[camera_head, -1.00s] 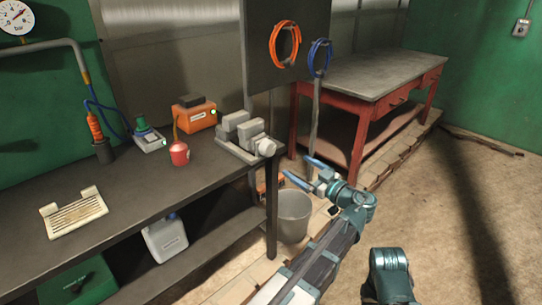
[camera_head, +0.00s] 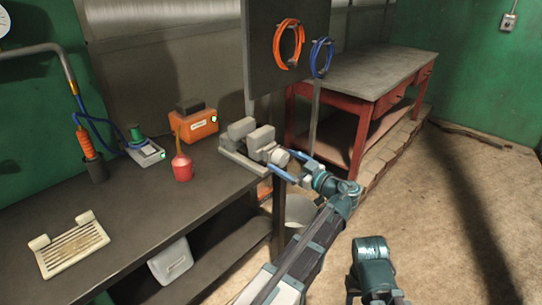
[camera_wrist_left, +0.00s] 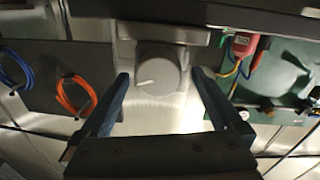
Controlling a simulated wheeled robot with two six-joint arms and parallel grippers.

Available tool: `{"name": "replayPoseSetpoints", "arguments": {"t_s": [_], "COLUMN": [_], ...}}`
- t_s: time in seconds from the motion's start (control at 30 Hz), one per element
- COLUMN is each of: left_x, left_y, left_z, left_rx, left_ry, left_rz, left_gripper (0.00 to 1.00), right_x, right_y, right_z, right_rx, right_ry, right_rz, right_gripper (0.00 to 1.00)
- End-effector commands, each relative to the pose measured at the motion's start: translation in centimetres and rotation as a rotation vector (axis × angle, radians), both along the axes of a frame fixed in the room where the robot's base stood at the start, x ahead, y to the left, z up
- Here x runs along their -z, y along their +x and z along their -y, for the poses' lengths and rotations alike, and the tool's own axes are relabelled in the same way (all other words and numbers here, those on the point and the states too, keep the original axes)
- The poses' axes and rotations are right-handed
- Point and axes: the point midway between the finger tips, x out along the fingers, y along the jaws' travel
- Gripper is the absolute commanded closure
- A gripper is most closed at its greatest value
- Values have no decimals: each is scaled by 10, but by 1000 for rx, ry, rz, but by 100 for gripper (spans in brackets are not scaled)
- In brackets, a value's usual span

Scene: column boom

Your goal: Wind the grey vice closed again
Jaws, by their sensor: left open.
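The grey vice (camera_head: 238,130) stands at the right end of the dark workbench. Its two blocky jaws look slightly apart, but the width of the gap is hard to judge. Its round grey knob (camera_head: 280,157) faces my left gripper (camera_head: 286,164). The left gripper is open, with its blue fingers at either side of the knob. In the left wrist view the knob (camera_wrist_left: 158,76), with a white pointer mark toward the lower left, sits between the two spread fingers (camera_wrist_left: 160,88). I see clear space on both sides, so the fingers are not closed on it.
On the workbench (camera_head: 130,215) stand a red oil can (camera_head: 182,168), an orange box (camera_head: 196,125), a small device with a green knob (camera_head: 146,152) and a cream slatted tray (camera_head: 72,247). A bucket (camera_head: 300,210) is below. A red table (camera_head: 365,82) stands behind.

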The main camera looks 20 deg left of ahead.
Motion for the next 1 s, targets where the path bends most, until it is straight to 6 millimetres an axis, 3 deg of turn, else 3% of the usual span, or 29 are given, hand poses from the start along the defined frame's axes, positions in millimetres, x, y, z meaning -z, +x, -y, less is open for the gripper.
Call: {"name": "replayPoseSetpoints", "arguments": {"t_s": [0.33,0.8,1.0], "left_x": [0,0,0], "left_y": [1,1,1], "left_z": [1,1,1], "left_rx": [1,1,1], "left_ry": [0,0,4], "left_rz": [0,0,-12], "left_gripper": [0,83,85], "right_x": [0,0,0], "right_y": [0,0,0], "right_z": [0,0,0], "right_rx": [0,0,0], "right_ry": [0,0,0], "right_rz": [0,0,0], "right_gripper": [50,50,50]}}
